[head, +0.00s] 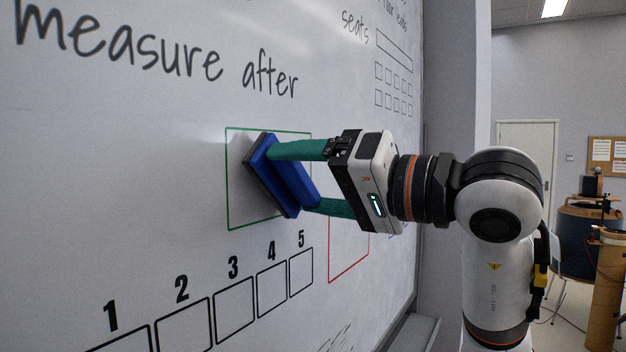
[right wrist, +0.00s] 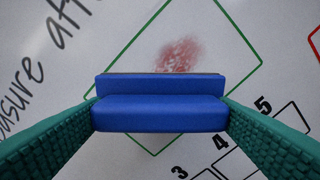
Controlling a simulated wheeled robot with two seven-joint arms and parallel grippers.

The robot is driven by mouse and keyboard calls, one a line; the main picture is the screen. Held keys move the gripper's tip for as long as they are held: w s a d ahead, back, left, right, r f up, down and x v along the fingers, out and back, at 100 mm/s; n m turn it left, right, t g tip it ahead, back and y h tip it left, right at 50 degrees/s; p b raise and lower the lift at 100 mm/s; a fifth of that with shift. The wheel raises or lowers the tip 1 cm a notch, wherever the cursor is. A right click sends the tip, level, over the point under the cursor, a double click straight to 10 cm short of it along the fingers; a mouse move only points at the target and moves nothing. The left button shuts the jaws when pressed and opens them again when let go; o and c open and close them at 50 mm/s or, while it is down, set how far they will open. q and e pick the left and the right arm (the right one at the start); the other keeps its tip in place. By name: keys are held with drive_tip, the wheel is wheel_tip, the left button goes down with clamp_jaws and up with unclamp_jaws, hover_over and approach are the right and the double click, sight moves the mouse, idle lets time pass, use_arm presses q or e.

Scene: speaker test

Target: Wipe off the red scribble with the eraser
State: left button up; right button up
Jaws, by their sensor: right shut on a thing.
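The blue eraser (head: 290,177) with its dark pad is held between the two green fingers of my right gripper (head: 288,180), in front of the whiteboard (head: 150,140). It overlaps the green-outlined square (head: 228,185) on the board. In the right wrist view the blue eraser (right wrist: 160,104) spans between both fingers. The red scribble (right wrist: 180,54) shows there as a blurry, smudged patch inside the green outline, just above the eraser. In the head view the scribble is hidden. I cannot tell if the pad touches the board. My left gripper is not in view.
Numbered boxes (head: 233,310) are drawn low on the board, with black handwriting (head: 160,50) above. A red-outlined box (head: 348,262) lies right of the green square, partly behind my gripper. A ledge (head: 416,332) runs below the board. A wall edge stands at its right.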

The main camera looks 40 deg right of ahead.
sight(314, 188)
drive_tip(key=shift+w+a, duration=0.2)
drive_tip(key=shift+w, duration=0.35)
drive_tip(key=shift+d, duration=0.1)
drive_tip(key=shift+w+d+f+b, duration=0.1)
drive_tip(key=shift+w+d+b, duration=0.15)
drive_tip(key=shift+d, duration=0.35)
drive_tip(key=shift+w+d+b, duration=0.15)
drive_tip(key=shift+w+d, duration=0.1)
drive_tip(key=shift+d, duration=0.35)
drive_tip(key=shift+w+d+p, duration=0.2)
drive_tip(key=shift+d+p, duration=0.15)
drive_tip(key=shift+s+a+r+p, duration=0.1)
drive_tip(key=shift+s+a+p, duration=0.15)
drive_tip(key=shift+a, duration=0.25)
drive_tip(key=shift+s+a+r+p, duration=0.15)
drive_tip(key=shift+a+p, duration=0.15)
drive_tip(key=shift+a, duration=0.2)
drive_tip(key=shift+s+a+f, duration=0.15)
drive_tip(key=shift+s+a, duration=0.15)
drive_tip(key=shift+a, duration=0.45)
